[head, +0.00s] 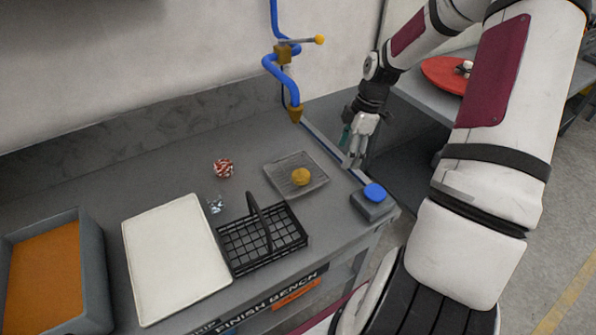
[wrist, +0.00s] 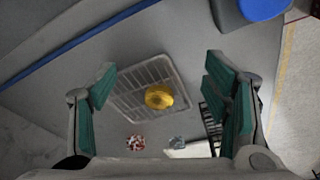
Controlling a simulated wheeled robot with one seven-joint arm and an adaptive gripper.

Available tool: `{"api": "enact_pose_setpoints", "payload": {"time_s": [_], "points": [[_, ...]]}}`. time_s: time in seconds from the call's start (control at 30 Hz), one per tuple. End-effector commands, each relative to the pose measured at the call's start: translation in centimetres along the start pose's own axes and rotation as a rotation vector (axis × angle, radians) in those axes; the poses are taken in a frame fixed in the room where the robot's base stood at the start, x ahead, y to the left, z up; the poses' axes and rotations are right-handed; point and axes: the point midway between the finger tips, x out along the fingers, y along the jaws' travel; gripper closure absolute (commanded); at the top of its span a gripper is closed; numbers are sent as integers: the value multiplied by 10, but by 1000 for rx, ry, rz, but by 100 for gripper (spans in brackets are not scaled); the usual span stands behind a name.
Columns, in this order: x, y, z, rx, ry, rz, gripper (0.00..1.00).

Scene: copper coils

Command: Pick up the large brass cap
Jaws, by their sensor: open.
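The large brass cap is most likely the round yellow piece (head: 301,176) on the grey ribbed tray (head: 281,184). It also shows as a yellow piece in the wrist view (wrist: 159,97), on the same tray (wrist: 127,99). My gripper (head: 354,150) is at the right end of the bench in the head view, to the right of the tray and apart from it. In the wrist view my gripper (wrist: 160,88) has its green-padded fingers spread wide, with the yellow piece visible between them at a distance. It holds nothing.
A black wire basket (head: 262,241) with a raised handle stands in front of the tray. A red-and-white bundle (head: 223,168) and a small clear-blue piece (head: 215,204) lie left. A block with a blue button (head: 374,193) sits at right. A blue pipe (head: 283,75) hangs behind.

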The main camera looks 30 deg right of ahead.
Motion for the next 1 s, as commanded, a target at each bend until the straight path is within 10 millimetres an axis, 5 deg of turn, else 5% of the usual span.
{"api": "enact_pose_setpoints", "payload": {"time_s": [0.23, 0.7, 1.0], "points": [[16, 5, 8, -47, 52, 9, 31], [35, 1, -75, -49, 50, 8, 31], [40, 1, -97, -45, 50, 9, 31]]}}
